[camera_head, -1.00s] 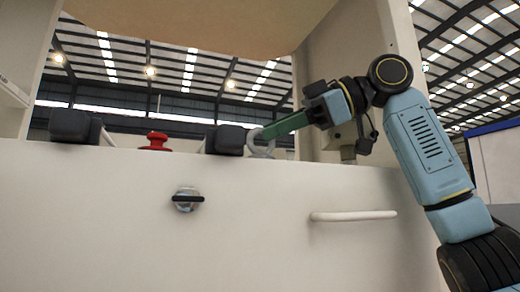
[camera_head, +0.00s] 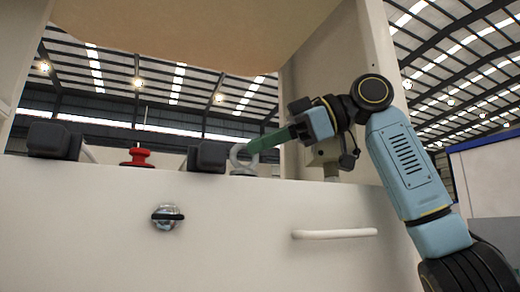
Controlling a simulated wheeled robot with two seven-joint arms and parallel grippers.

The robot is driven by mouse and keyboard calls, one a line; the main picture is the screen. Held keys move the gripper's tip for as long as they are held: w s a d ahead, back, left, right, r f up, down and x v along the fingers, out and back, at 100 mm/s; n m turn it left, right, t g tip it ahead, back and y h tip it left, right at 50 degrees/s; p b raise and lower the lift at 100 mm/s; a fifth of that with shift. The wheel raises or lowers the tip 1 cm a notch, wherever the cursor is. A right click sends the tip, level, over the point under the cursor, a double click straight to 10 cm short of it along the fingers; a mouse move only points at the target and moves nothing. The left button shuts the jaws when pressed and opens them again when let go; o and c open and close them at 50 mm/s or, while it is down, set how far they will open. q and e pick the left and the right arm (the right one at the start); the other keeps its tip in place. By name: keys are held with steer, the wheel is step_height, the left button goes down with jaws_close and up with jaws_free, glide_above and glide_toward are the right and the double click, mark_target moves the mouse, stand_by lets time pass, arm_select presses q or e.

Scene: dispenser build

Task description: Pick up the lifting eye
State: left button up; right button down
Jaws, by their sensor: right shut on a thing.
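The lifting eye (camera_head: 243,158) is a pale grey ring, upright on top of the white front panel, just right of a dark block. My right gripper (camera_head: 250,148) reaches in from the right with long green fingers, and their tips are shut on the ring. The ring's lower part sits close to the panel's top edge; I cannot tell whether it is clear of the surface. My left gripper is not in view.
Dark blocks (camera_head: 208,157) and (camera_head: 53,140) stand along the top edge, with a red knob (camera_head: 137,158) between them. The white panel (camera_head: 230,240) carries a round latch (camera_head: 167,216) and a white bar handle (camera_head: 334,233). A post stands behind my right arm.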

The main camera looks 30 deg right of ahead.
steer(key=f+b+v, duration=0.1)
steer(key=f+v, duration=0.2)
steer(key=v, duration=1.5)
steer(key=shift+s+d, duration=0.4)
steer(key=c, duration=2.1)
jaws_free()
steer(key=shift+c, duration=0.2)
jaws_close()
